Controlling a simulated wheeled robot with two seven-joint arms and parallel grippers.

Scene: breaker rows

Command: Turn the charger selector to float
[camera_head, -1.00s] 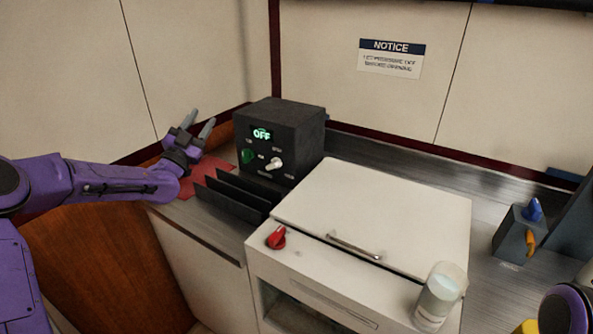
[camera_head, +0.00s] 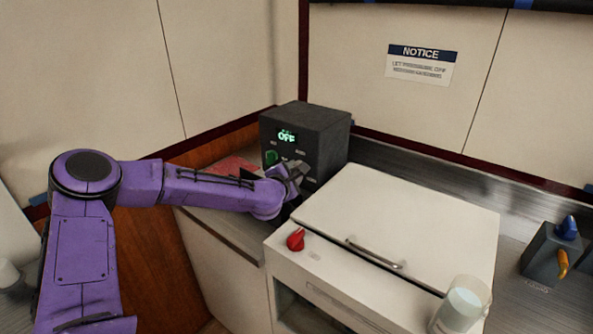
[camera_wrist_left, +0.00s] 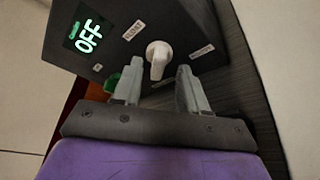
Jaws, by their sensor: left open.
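The charger is a dark box (camera_head: 318,130) at the back of the counter, its green display (camera_head: 287,137) reading OFF. Its white selector knob (camera_wrist_left: 158,55) shows clearly in the left wrist view, its grip lying roughly up and down there. Small white labels (camera_wrist_left: 132,34) sit around it; their text is hard to read. In the head view the knob is hidden by my gripper. My left gripper (camera_head: 298,171) is at the front of the box. In the wrist view its open fingers (camera_wrist_left: 160,78) are on either side of the knob's lower end, with no clear contact.
A green knob (camera_head: 271,157) is left of the selector, near the gripper. A white lidded cabinet (camera_head: 395,222) with a red knob (camera_head: 296,239) stands in front on the right. A clear jar (camera_head: 462,305) stands at its right corner. A grey block (camera_head: 546,252) holds blue and orange levers.

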